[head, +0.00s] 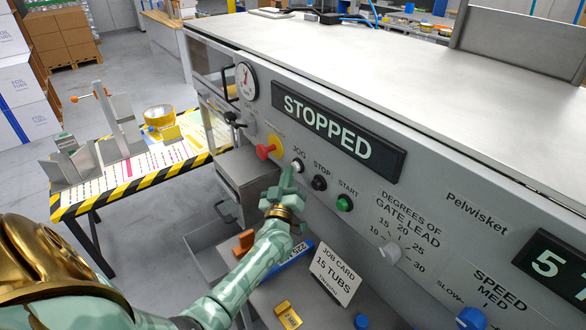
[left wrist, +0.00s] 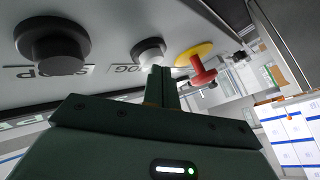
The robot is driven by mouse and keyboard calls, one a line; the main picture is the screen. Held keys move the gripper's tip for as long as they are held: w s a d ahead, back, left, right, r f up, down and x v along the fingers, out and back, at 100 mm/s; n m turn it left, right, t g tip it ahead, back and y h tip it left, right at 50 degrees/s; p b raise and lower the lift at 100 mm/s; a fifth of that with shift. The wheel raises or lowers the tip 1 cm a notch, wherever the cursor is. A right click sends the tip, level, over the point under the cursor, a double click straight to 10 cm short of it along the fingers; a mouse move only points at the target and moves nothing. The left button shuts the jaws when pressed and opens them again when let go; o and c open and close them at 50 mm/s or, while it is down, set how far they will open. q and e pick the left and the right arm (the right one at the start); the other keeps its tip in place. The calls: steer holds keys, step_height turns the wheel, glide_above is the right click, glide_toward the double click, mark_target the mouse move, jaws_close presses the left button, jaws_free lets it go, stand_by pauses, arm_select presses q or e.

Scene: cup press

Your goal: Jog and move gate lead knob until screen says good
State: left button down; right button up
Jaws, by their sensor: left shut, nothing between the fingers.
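My left gripper (head: 287,178) is shut and empty, its fingertips just below the white JOG button (head: 297,165) on the grey machine panel. In the left wrist view the closed fingers (left wrist: 160,84) point up at the white button (left wrist: 149,52); I cannot tell whether they touch it. The screen (head: 338,138) reads STOPPED. The gate lead knob (head: 390,252) is pale grey, below a scale from 10 to 30; its exact setting is unclear. It stands to the right of my gripper, with nothing holding it. My right gripper is not in view.
The black STOP button (head: 319,183) and green START button (head: 344,203) are right of JOG. A red emergency button (head: 265,152) is on its left. A blue speed knob (head: 471,318) is lower right. A job card (head: 335,274) reading 15 TUBS stands below the panel.

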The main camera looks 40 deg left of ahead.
arm_select(q)
steer(key=shift+w+d, duration=0.1)
steer(key=shift+w, duration=0.1)
stand_by(0.3)
steer(key=shift+s, duration=0.1)
steer(key=shift+s+a+p, duration=0.3)
steer(key=shift+s+p, duration=0.25)
steer(key=shift+s, duration=0.3)
steer(key=s+p, duration=0.1)
steer(key=s, duration=0.1)
steer(key=s+a+p, duration=0.1)
steer(key=s, duration=0.2)
steer(key=shift+a, duration=0.2)
steer(key=shift+w+d, duration=0.1)
stand_by(0.7)
